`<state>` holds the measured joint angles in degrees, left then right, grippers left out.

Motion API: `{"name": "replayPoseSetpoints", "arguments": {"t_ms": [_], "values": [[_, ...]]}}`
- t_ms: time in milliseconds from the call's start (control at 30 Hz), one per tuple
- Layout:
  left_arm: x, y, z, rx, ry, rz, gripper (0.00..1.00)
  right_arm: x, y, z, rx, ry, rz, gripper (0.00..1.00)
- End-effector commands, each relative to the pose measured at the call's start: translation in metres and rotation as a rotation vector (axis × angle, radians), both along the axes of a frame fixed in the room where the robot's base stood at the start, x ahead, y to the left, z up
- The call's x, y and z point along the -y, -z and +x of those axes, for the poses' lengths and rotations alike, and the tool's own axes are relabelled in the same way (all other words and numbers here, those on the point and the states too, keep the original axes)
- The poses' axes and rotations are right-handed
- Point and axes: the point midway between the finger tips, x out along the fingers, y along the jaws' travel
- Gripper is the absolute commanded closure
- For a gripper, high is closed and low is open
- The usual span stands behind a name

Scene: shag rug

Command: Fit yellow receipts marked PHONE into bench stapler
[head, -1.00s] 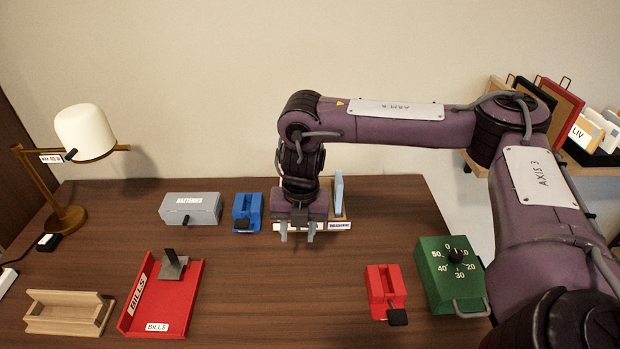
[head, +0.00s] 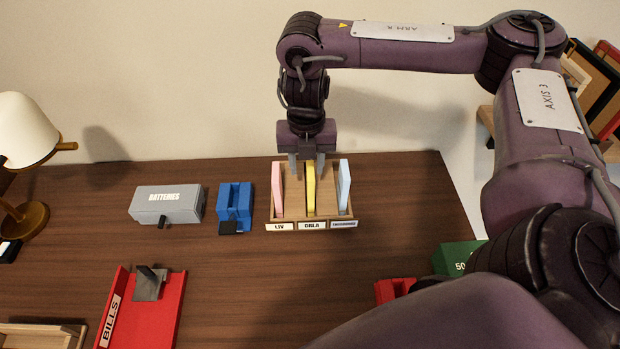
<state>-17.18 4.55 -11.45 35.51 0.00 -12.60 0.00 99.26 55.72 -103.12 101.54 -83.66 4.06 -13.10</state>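A yellow slip (head: 311,188) stands upright in the middle slot of a wooden sorter (head: 289,217), above the label ORLA. No PHONE mark is readable on it. My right gripper (head: 306,170) is open at the sorter's back, fingers pointing down. In the picture its fingertips lie on either side of the yellow slip's top; I cannot tell whether they touch it. A blue device (head: 236,200) with a black tab stands left of the sorter. A red device (head: 393,289) is partly hidden by my arm. I cannot tell which is the bench stapler. My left gripper is out of view.
A pink slip (head: 278,187) and a pale blue slip (head: 345,186) flank the yellow one. A grey BATTERIES box (head: 168,205), red BILLS tray (head: 119,333), lamp (head: 25,130) and green box (head: 455,255) stand around. The desk's middle is clear.

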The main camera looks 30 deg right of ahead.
Motion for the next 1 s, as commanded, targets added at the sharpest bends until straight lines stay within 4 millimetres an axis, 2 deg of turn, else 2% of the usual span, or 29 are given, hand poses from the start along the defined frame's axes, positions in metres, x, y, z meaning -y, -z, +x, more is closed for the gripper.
{"name": "replayPoseSetpoints", "arguments": {"t_ms": [33, 333, 500, 733, 767, 1000], "values": [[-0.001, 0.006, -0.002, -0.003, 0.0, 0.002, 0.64, 0.0, 0.01, -0.001, -0.002, 0.001, 0.0, 0.6], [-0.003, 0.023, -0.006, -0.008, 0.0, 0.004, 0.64, 0.008, 0.051, -0.006, -0.003, 0.003, -0.001, 0.6], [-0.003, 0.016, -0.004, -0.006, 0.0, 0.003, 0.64, 0.007, 0.063, -0.005, -0.001, 0.001, -0.001, 0.6], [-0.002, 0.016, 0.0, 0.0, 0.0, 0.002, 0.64, 0.007, 0.065, -0.005, 0.001, 0.001, -0.001, 0.6], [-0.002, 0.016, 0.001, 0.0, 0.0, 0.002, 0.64, 0.007, 0.065, -0.005, 0.001, 0.001, -0.001, 0.61], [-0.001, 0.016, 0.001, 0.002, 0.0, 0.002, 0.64, 0.007, 0.065, -0.005, 0.001, 0.002, -0.001, 0.93]]}}
